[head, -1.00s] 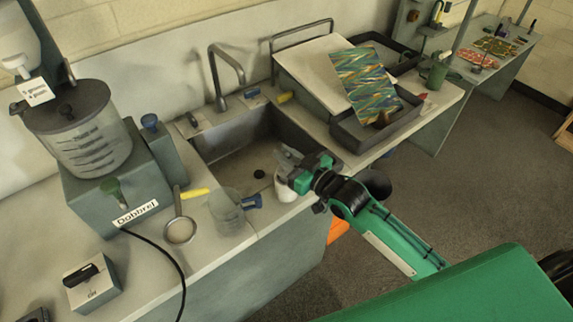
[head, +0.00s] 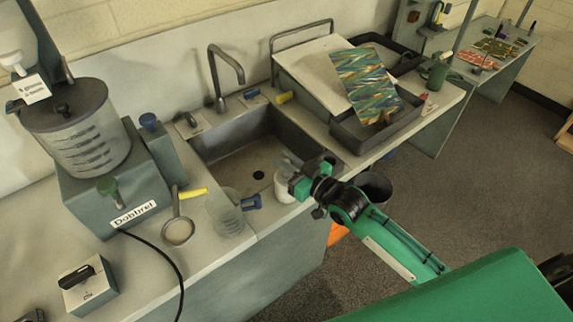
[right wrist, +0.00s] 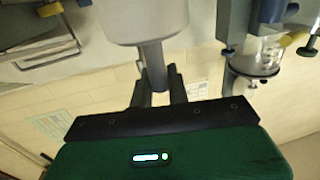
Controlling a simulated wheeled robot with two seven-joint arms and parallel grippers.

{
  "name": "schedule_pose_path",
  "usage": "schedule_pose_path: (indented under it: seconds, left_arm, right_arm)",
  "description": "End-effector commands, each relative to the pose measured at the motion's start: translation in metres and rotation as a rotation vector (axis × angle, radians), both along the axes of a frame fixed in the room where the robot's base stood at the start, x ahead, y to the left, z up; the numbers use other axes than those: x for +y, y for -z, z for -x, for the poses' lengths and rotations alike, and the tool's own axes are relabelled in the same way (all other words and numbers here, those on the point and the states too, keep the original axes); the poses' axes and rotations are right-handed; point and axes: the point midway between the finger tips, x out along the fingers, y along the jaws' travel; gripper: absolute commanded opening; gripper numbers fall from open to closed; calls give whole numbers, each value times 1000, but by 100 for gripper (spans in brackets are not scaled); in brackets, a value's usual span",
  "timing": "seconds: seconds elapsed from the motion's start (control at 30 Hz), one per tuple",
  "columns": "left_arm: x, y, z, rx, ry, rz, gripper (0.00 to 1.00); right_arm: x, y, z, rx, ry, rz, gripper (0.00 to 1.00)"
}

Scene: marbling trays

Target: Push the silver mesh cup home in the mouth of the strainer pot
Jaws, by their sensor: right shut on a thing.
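The white strainer pot (head: 284,187) stands upright at the front edge of the sink in the head view. It also shows large at the top of the right wrist view (right wrist: 140,20). My left gripper is not in view.
A clear jug (head: 226,214) with a blue handle and a round sieve (head: 178,231) stand left of the pot. The sink (head: 235,165) lies behind it. A dark tray (head: 375,130) with a marbled sheet is behind right. A dark bin (head: 375,186) stands on the floor.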

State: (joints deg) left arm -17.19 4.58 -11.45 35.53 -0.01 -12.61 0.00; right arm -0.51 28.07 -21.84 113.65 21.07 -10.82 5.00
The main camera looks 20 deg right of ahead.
Motion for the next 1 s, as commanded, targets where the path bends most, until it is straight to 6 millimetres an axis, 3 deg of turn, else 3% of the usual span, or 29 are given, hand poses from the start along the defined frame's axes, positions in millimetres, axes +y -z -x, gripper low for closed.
schedule_pose_path:
  seconds: [0.1,0.13,0.23,0.27,0.67,1.0]
  left_arm:
    - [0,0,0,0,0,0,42]
    - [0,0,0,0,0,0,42]
    - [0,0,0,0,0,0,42]
    - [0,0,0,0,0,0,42]
    - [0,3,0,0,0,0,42]
    - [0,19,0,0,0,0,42]
  right_arm:
    - [0,-1,0,-1,0,0,0]
    - [0,-1,0,-1,0,0,21]
    - [0,-1,0,-1,0,0,40]
    - [0,-1,0,-1,0,0,42]
    - [-4,1,7,0,0,1,42]
    - [-30,3,55,1,-1,2,42]
